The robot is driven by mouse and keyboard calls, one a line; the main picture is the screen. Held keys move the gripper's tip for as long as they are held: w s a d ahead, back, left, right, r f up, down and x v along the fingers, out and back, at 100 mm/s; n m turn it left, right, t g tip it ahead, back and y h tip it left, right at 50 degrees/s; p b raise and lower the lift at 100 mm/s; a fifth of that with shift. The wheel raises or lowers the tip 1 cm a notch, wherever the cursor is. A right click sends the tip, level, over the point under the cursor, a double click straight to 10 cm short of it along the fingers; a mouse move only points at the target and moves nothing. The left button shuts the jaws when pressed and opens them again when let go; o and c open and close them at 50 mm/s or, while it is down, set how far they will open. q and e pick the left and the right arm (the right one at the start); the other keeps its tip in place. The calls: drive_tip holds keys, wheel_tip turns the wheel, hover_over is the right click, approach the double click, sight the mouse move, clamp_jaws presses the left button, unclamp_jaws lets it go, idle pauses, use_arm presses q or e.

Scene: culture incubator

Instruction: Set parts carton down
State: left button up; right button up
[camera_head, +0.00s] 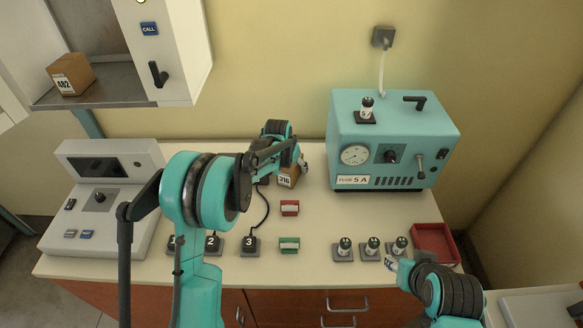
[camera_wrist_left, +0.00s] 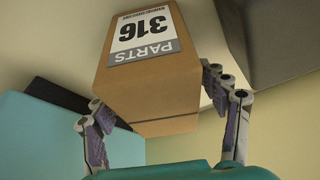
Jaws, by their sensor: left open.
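The brown parts carton (camera_head: 288,180), labelled 316, is at the back middle of the counter, partly hidden by my left gripper (camera_head: 296,163). In the left wrist view the carton (camera_wrist_left: 152,92) shows large with its white label turned upside down. The fingers of my left gripper (camera_wrist_left: 163,115) are apart, one on each side of the carton's lower part in that picture. Whether they touch it, and whether its base rests fully on the counter, I cannot tell. My right gripper (camera_head: 402,268) is low at the right, by the counter's front edge, mostly hidden by its own arm.
A teal machine (camera_head: 393,140) stands right of the carton. Red (camera_head: 290,208) and green (camera_head: 289,245) blocks lie in front. Several small capped parts (camera_head: 372,247) and a red tray (camera_head: 436,241) are front right. A grey console (camera_head: 103,190) is left; another carton (camera_head: 71,74) sits in a cabinet.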

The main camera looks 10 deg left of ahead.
use_arm(q)
drive_tip(key=p+v, duration=0.3)
drive_tip(key=v, duration=0.8)
drive_tip(key=shift+s, duration=0.1)
drive_tip(key=s+r+n+t, duration=0.1)
drive_tip(key=s+r, duration=0.3)
drive_tip(key=s, duration=0.3)
drive_tip(key=s+r, duration=0.4)
drive_tip(key=s, duration=0.4)
drive_tip(key=s+a+f+t, duration=0.1)
drive_tip(key=s, duration=0.7)
drive_tip(key=s+f+n, duration=0.1)
drive_tip(key=s+f, duration=0.1)
drive_tip(key=s, duration=0.6)
drive_tip(key=shift+s+a+t+y, duration=0.35)
drive_tip(key=shift+a+t+y, duration=0.05)
drive_tip(key=shift+f+b, duration=0.85)
